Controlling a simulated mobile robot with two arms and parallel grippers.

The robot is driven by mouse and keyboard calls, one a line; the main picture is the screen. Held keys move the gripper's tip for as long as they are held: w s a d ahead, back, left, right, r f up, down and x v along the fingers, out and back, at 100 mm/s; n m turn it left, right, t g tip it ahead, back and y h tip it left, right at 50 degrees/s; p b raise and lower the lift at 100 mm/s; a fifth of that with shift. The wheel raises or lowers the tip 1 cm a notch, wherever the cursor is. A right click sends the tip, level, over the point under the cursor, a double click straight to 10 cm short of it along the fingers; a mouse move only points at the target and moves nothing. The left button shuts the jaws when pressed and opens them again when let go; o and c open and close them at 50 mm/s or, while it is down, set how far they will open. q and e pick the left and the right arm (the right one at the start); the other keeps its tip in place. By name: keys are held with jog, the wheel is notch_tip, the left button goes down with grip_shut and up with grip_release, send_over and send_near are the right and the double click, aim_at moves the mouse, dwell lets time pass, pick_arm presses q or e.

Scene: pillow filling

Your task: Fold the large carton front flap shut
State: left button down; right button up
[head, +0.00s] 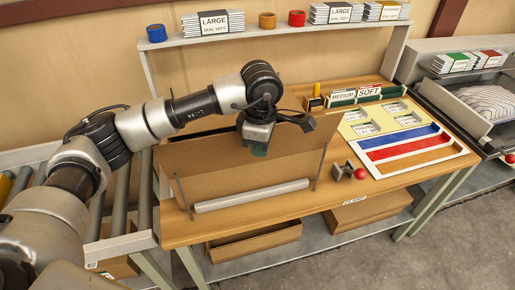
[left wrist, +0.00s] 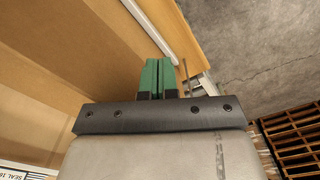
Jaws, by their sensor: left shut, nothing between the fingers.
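The large carton (head: 215,182) stands on the wooden table as broad brown cardboard panels. A crease or edge runs across them, with a broad panel above it. I cannot tell for sure which panel is the front flap or how far it is folded. My left gripper (head: 258,151) points down over the middle of the carton, its green fingertips overlapping the upper panel in the head view. In the left wrist view its fingers (left wrist: 160,77) are together and empty, with brown cardboard (left wrist: 85,50) to their left. Contact with the cardboard is unclear. My right gripper is not in view.
A pale bar (head: 250,195) lies along the front of the table, between thin upright posts. To the right are a red-knobbed clamp (head: 348,172) and a tray with blue, red and brown strips (head: 405,140). A shelf (head: 270,35) with rolls and packets is behind.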

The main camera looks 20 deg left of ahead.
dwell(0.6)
pick_arm(q)
jog(key=shift+w+a+r+b, duration=0.15)
jog(key=shift+w+a+r, duration=0.2)
jog(key=shift+w, duration=0.25)
jog(key=shift+w+a+r+b, duration=0.1)
jog(key=shift+w+a+r, duration=0.1)
jog(key=shift+w+a, duration=0.3)
jog(key=shift+w+a+r+b, duration=0.15)
jog(key=shift+w+a+r, duration=0.2)
jog(key=shift+w, duration=0.3)
jog(key=w+a+f+b, duration=0.6)
jog(key=w+a+f, duration=0.1)
jog(key=w, duration=0.3)
jog(key=shift+w+f, duration=0.4)
jog(key=shift+a+f, duration=0.1)
jog(key=shift+f, duration=0.05)
dwell(0.4)
